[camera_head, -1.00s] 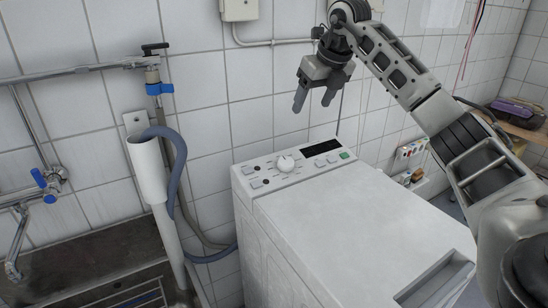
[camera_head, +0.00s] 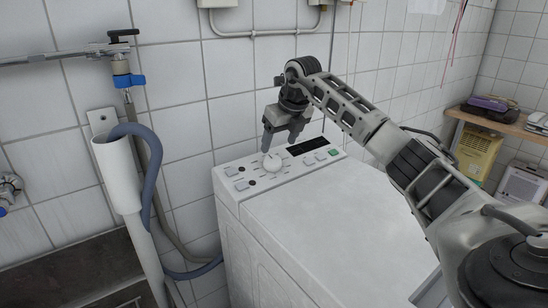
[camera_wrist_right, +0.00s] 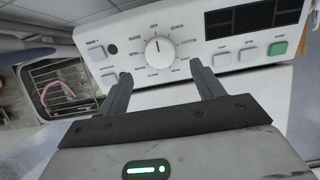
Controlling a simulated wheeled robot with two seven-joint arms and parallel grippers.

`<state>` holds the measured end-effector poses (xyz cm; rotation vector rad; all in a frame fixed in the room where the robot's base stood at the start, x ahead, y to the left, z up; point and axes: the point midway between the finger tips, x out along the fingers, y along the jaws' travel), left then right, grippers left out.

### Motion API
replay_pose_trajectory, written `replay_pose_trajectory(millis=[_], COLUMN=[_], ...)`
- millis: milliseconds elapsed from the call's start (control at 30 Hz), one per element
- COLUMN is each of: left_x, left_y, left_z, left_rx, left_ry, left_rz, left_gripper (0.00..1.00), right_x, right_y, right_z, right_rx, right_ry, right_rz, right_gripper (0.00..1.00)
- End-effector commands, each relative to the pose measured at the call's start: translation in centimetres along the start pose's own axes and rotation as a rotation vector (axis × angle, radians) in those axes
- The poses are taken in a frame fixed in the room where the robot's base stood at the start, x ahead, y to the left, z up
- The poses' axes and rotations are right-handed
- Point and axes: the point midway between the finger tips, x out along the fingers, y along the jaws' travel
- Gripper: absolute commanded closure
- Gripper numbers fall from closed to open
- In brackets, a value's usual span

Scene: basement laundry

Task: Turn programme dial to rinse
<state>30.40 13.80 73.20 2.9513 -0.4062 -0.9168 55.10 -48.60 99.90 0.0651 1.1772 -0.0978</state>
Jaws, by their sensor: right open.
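The white programme dial (camera_head: 272,163) sits on the sloping control panel (camera_head: 235,181) of the white top-loading washing machine. In the right wrist view the dial (camera_wrist_right: 159,52) has a dark pointer line towards the top, close to the OFF label; most of the other labels are too small to read surely. My right gripper (camera_head: 280,143) is above and behind the dial, pointing down. Its fingers (camera_wrist_right: 161,72) are spread, one to each side of the dial in the wrist view, with nothing between them and apparently not touching the dial. My left gripper is out of view.
Push buttons (camera_wrist_right: 95,51) and a dark display (camera_head: 308,145) flank the dial, with a green button (camera_wrist_right: 278,48) at the far end. The tiled wall stands close behind the machine. A grey hose (camera_head: 152,185) and white pipe (camera_head: 118,178) are at left. The machine's lid (camera_head: 330,215) is clear.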

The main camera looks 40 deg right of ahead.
Motion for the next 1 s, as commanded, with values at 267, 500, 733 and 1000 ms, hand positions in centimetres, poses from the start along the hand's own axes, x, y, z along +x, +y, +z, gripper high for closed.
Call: replay_pose_trajectory(millis=[267, 500, 733, 1000], left_x=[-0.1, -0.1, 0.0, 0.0], left_y=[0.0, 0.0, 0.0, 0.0], left_z=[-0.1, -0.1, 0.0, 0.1], left_rx=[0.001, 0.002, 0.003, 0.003], left_ry=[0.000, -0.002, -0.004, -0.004], left_rz=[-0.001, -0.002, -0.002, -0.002], left_gripper=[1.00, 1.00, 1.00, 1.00], right_x=[5.0, 6.6, 6.6, 6.6], right_y=[0.1, 0.0, 0.0, 0.0], right_z=[0.0, 0.0, 0.0, 0.0], right_rx=[0.002, 0.000, 0.000, 0.000], right_ry=[0.003, -0.001, -0.001, -0.001], right_rz=[0.001, 0.000, -0.001, 0.000], right_gripper=[0.33, 0.33, 0.33, 0.76])
